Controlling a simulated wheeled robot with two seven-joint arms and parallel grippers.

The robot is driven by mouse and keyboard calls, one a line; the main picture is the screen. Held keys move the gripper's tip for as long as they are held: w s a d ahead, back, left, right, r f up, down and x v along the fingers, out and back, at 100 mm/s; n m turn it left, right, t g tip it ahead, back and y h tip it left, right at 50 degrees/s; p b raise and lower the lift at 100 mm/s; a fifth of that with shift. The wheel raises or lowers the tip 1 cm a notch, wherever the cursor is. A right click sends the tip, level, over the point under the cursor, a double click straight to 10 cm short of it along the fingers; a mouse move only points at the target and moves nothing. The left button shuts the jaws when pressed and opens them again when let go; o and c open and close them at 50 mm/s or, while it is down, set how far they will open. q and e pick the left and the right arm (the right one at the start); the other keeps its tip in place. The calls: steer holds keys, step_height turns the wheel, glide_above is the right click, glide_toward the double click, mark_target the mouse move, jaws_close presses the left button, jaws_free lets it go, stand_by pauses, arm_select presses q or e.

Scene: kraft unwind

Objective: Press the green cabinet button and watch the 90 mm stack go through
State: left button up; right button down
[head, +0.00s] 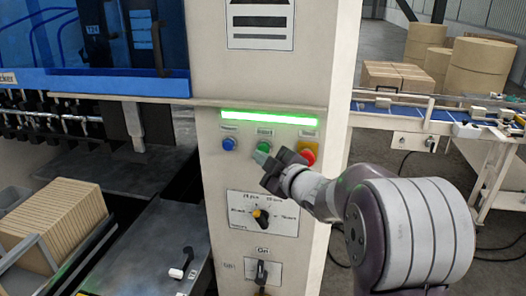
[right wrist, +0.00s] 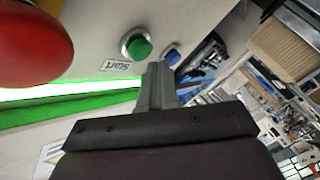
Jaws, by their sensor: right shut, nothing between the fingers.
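The green button (head: 264,146) sits on the white cabinet front, between a blue button and a red one. In the right wrist view the green button (right wrist: 137,46) has a metal ring and a "Start" label beside it. My right gripper (head: 261,157) is shut and empty, its fingertips just below the green button in the head view. In the right wrist view the fingertips (right wrist: 154,70) show close beside the green button, and I cannot tell whether they touch it. A stack of tan sheets (head: 55,225) stands in a grey tray at left; its size is not readable. My left gripper is out of view.
The red button (head: 308,152) is close beside my right gripper; the blue button (head: 229,143) is left of the green one. A green light bar (head: 268,118) glows above. A selector dial (head: 261,217) is below. A conveyor (head: 400,110) runs at the back right.

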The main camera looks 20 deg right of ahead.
steer(key=shift+s+a+b, duration=0.45)
steer(key=shift+s+a, duration=0.3)
steer(key=shift+s, duration=0.25)
steer(key=shift+s+a+b, duration=0.4)
steer(key=shift+s+a, duration=0.35)
steer(key=shift+s, duration=0.25)
